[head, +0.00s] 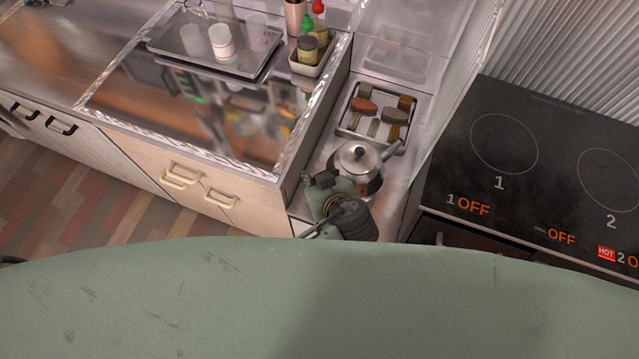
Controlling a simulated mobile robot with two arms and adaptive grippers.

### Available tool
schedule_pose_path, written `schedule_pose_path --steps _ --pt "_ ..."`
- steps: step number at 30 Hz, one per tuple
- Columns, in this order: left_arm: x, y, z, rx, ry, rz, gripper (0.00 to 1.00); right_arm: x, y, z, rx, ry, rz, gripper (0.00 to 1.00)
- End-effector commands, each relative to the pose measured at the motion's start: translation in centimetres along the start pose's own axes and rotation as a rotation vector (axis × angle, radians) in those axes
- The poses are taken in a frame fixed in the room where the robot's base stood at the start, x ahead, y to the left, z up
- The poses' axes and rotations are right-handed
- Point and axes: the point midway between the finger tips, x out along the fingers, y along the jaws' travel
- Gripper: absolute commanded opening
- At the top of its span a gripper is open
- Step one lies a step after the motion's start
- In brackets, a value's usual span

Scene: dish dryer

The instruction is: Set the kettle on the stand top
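The kettle (358,160) is shiny steel with a round lid and knob. It is upright over a narrow steel top (396,196) between the sink counter and the cooktop; its spout points to the upper right. I cannot tell whether its base touches that top. One gripper (322,182), which looks like my right one, is at the kettle's lower left side. The kettle's handle is not clear, and the gripper's fingers are too small and overlapped to show whether they hold it. My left gripper is not in view.
A tray (343,125) with sponges and brushes lies just behind the kettle. A black cooktop (465,150) is to the right, marked OFF and HOT. A raised rim (308,130) borders the sink counter at left, with bottles in a caddy (313,68) and cups on a tray (170,46).

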Motion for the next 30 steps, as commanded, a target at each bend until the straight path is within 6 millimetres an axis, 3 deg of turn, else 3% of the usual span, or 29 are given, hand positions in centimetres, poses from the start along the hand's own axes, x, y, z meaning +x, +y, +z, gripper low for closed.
schedule_pose_path --steps 4,12,23,24,30 --pt "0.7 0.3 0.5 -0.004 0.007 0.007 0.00 0.0 -0.1 0.6 0.000 -0.010 -0.001 0.40" --pt "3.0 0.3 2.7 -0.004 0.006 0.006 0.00 0.1 0.1 -0.9 -0.001 0.013 0.001 0.40" --pt "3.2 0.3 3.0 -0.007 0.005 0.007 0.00 0.3 -0.2 -1.2 0.000 0.017 -0.002 0.40" --pt "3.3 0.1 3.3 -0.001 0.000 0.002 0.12 0.3 -0.2 -1.2 0.000 0.017 -0.003 0.40" --pt "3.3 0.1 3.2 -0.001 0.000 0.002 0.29 0.2 -0.3 -1.0 0.000 0.014 -0.004 0.40"
